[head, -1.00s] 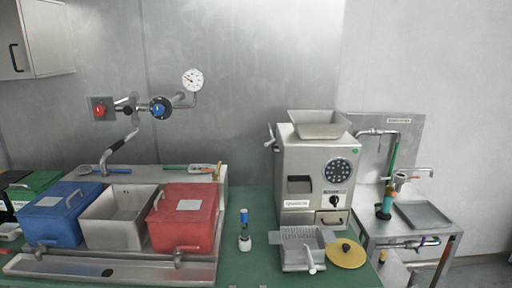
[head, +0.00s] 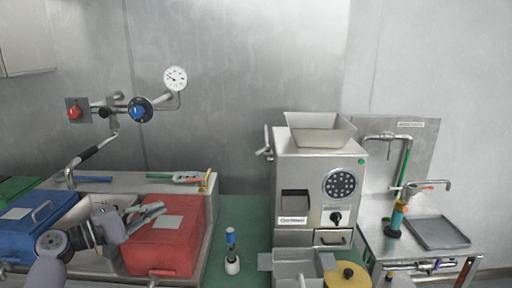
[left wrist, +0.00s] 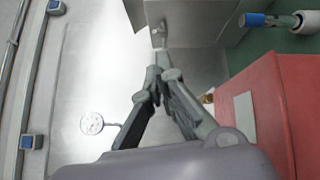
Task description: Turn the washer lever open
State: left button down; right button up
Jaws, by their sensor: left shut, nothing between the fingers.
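My left gripper (head: 152,212) is over the left bins, its fingers shut and empty; they also show in the left wrist view (left wrist: 156,75). No part is labelled clearly enough to tell which is the washer lever. At the right, a steel sink stand has a tap (head: 428,185) and a tall pipe (head: 404,160). The left gripper touches none of these. My right gripper is out of view.
A red bin (head: 165,245) stands just below and right of my left gripper, a blue bin (head: 30,222) to its left. The grinder (head: 312,185), a brush (head: 232,250) and a yellow lid (head: 347,277) stand on the green counter. A gauge (head: 175,78) hangs on the wall.

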aim_at(267, 148)
jog(key=i+l, duration=0.3)
jog(key=i, duration=0.15)
jog(key=i+l, duration=0.25)
jog(key=i, duration=0.2)
